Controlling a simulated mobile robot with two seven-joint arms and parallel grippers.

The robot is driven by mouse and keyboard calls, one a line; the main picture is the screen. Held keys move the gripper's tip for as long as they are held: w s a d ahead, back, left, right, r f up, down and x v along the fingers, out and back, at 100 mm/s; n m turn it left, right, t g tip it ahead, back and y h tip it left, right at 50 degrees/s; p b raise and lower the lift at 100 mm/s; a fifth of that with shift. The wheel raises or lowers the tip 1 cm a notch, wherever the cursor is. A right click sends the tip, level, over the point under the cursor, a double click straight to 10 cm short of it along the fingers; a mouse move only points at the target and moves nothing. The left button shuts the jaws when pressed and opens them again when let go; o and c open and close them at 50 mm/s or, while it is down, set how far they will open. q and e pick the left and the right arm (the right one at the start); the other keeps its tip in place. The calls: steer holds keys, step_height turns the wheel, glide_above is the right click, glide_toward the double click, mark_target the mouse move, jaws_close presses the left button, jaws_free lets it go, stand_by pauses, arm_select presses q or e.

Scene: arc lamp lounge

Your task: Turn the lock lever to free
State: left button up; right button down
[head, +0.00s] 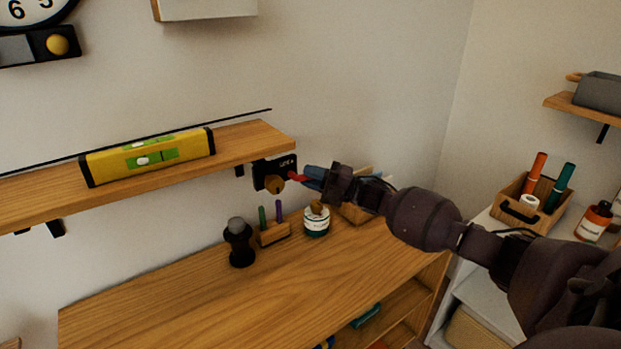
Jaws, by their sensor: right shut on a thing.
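The lock is a small black box (267,172) on the wall, just below the right end of the wooden shelf. It has a brass-coloured round part (277,184) and a red lever (297,177) pointing right. My right gripper (308,177) reaches in from the right and is shut on the red lever; its blue-grey fingers cover the lever's outer end. The small lettering on the lock is too small to read surely. My left gripper is not in view.
A yellow spirit level (150,153) lies on the wall shelf (240,142). Below, a dark grinder (239,243), a pen holder (274,234) and a labelled jar (316,220) stand at the back of the wooden cabinet (200,290). Its front top is clear.

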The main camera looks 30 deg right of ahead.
steer(key=f+m+t+b, duration=0.1)
steer(key=m, duration=0.1)
steer(key=m+t, duration=0.2)
steer(key=shift+a+f+b, duration=0.2)
steer(key=shift+f+b, duration=0.2)
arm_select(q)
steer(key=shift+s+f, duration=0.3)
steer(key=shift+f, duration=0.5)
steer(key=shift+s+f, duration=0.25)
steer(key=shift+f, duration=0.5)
arm_select(e)
steer(key=shift+a+f+m+t+h, duration=0.45)
steer(key=shift+m+t+h, duration=1)
steer(key=shift+m+h, duration=2.3)
steer(key=shift+a+f+m+t+h, duration=0.1)
steer(key=shift+a+m+t+h, duration=1.05)
steer(key=shift+m+h, duration=2.55)
steer(key=shift+a+f+m+t+h, duration=0.25)
steer(key=shift+m+t+h, duration=1.8)
steer(key=shift+m, duration=3.1)
steer(key=shift+g+h, duration=0.25)
steer(key=shift+h, duration=0.25)
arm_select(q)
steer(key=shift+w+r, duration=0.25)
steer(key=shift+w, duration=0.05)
